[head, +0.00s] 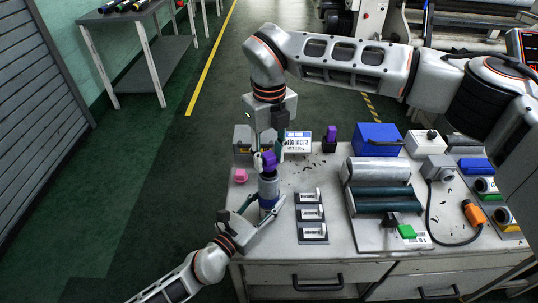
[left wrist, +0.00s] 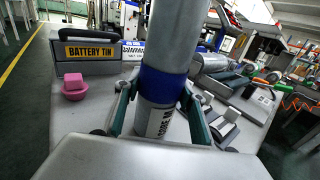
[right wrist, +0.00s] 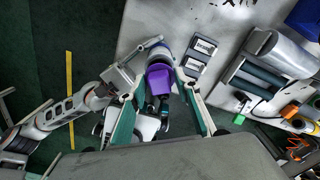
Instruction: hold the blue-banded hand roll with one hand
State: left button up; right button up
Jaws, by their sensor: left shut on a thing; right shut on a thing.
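The hand roll (head: 268,188) is a grey cylinder with a blue band, standing upright near the table's left front edge. My left gripper (head: 258,212) is around its lower part. In the left wrist view the blue band (left wrist: 161,86) and the white printed label below it show between the teal fingers. My right gripper (head: 264,150) is directly above the roll, pointing down. It is shut on a purple piece (head: 268,161) at the roll's top; the purple piece (right wrist: 166,82) also shows between the fingers in the right wrist view. Whether it is fixed to the roll I cannot tell.
A pink block (head: 241,176) and the battery tin (left wrist: 99,51) stand close by. Several small labelled pieces lie in a grey rack (head: 298,227) right of the roll. A roller machine (head: 378,200), a blue box (head: 378,139) and a cable fill the table's right part.

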jog(key=shift+f, duration=0.3)
jog(key=shift+f, duration=1.2)
jog(key=o, duration=1.2)
notch_tip(320, 180, up, 12)
jog(key=shift+r, duration=0.1)
